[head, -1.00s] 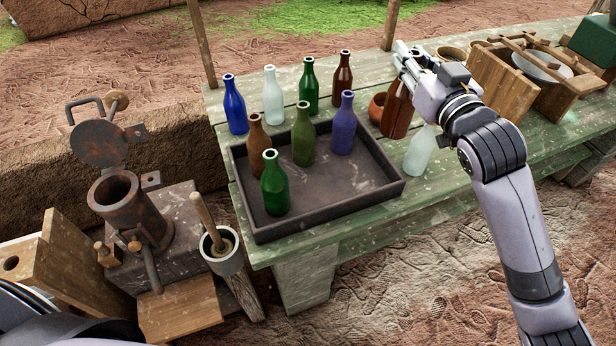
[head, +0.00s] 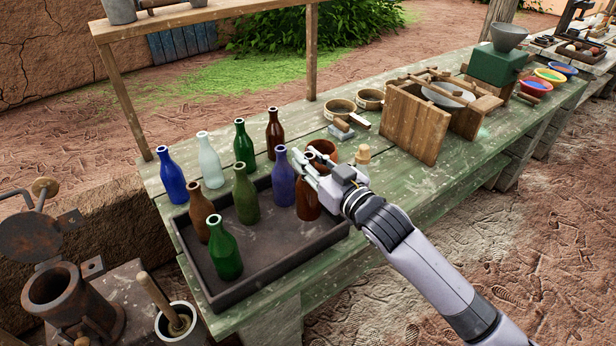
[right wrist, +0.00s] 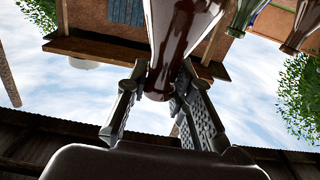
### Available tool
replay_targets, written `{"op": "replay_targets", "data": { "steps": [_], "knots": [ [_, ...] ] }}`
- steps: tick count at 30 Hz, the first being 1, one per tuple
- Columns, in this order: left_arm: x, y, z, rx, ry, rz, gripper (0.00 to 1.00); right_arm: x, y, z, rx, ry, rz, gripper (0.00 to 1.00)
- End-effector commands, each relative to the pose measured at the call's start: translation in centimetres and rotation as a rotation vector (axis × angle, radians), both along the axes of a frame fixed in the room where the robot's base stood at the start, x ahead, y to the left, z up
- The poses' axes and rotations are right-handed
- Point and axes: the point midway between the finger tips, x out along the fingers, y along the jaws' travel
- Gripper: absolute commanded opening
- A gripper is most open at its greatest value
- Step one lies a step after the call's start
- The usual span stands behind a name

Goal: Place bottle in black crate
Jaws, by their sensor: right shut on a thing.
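The black crate (head: 222,296) sits on the green plank table. Several bottles stand upright in it: a green bottle (head: 224,252), a brown bottle (head: 199,215), an olive bottle (head: 246,197) and a purple bottle (head: 283,182). My right gripper (head: 318,172) is shut on a dark red-brown bottle (head: 308,204), upright at the crate's right end, beside the purple bottle. I cannot tell whether its base touches the crate floor. In the right wrist view, the held bottle (right wrist: 178,35) is between both fingers (right wrist: 160,100). My left gripper is not in view.
Behind the crate stand a blue bottle (head: 172,177), a clear bottle (head: 209,162), a green bottle (head: 243,148) and a dark brown bottle (head: 274,133). An orange-brown pot (head: 323,150) is close behind my gripper. The crate's front middle is bare.

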Motion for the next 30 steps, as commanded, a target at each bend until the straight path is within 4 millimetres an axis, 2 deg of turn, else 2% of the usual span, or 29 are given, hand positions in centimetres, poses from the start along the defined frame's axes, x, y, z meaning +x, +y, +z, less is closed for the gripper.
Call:
{"op": "replay_targets", "data": {
  "steps": [4, 9, 12, 25, 26, 30],
  "knots": [
    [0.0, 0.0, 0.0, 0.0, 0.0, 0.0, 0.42, 0.0, 0.0, -1.1, 0.001, -0.001, 0.0, 0.0],
    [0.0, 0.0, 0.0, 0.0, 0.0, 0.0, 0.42, 0.0, 0.0, -3.8, 0.0, 0.001, -0.001, 0.0],
    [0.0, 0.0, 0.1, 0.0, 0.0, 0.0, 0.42, 0.0, 0.0, -4.7, 0.0, -0.001, 0.0, 0.0],
    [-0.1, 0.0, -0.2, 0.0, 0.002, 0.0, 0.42, 0.0, 0.0, -5.4, 0.001, -0.003, 0.0, 0.0],
    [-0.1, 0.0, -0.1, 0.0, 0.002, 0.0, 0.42, 0.0, 0.0, -5.3, 0.0, -0.001, 0.0, 0.24],
    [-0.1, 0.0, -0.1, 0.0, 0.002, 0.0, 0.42, 0.0, 0.0, -5.3, 0.0, -0.001, 0.0, 0.33]
  ]
}}
